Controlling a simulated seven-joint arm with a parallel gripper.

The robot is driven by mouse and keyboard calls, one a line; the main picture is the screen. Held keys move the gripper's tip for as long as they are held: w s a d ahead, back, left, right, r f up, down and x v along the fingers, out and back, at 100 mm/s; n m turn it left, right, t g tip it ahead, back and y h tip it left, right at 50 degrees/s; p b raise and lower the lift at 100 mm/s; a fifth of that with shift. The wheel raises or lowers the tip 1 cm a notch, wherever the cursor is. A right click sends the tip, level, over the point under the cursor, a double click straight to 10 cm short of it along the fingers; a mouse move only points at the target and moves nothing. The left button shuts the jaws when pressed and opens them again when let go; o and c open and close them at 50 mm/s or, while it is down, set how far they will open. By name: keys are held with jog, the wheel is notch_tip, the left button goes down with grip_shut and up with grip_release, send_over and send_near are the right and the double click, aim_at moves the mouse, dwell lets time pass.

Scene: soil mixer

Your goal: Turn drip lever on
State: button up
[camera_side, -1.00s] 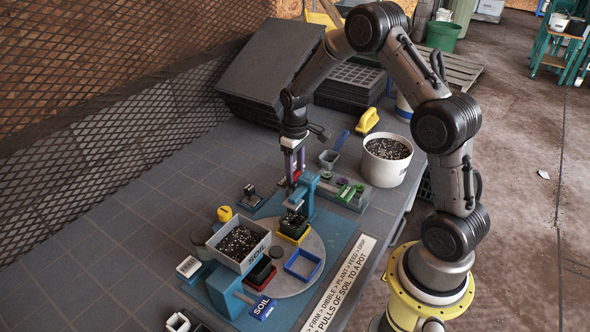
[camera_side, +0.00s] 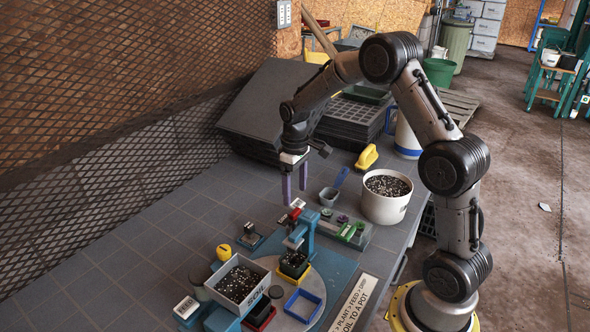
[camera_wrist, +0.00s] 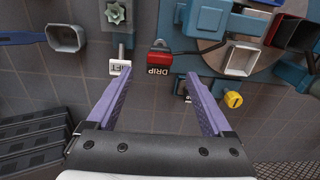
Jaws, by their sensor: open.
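The drip lever shows in the wrist view as a red block (camera_wrist: 159,57) labelled DRIP, beside the teal machine. In the side view a small red piece (camera_side: 295,214) sits at the top of the teal column (camera_side: 306,232). My gripper (camera_wrist: 157,77) is open and empty, its two purple fingers spread. In the wrist view the DRIP block lies between and just beyond the fingertips. A white block labelled LIFT (camera_wrist: 119,67) is close to the left fingertip. In the side view my gripper (camera_side: 295,197) hangs just above and behind the column top. I see no contact.
A white soil bucket (camera_side: 386,195) and black trays (camera_side: 352,113) stand farther back. The tabletop at left is clear.

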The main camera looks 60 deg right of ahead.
notch_tip(320, 180, up, 7)
jog(key=shift+r, duration=0.15)
dwell(0.4)
notch_tip(320, 180, up, 6)
jog(key=t, duration=0.1)
send_over(295, 211)
jog(key=a, duration=0.3)
jog(key=s+a+r+n+t, duration=0.2)
jog(key=s+a+r+t, duration=0.1)
jog(key=s+a+r, duration=0.4)
jog(key=s+a+f+m, duration=0.1)
jog(key=s+a+f, duration=0.1)
jog(key=s, duration=0.7)
jog(key=s+a+f+m+t, duration=0.1)
jog(key=s+a+f, duration=0.1)
jog(key=s, duration=0.7)
jog(key=shift+a+f+t, duration=0.25)
jog(key=shift+t, duration=0.05)
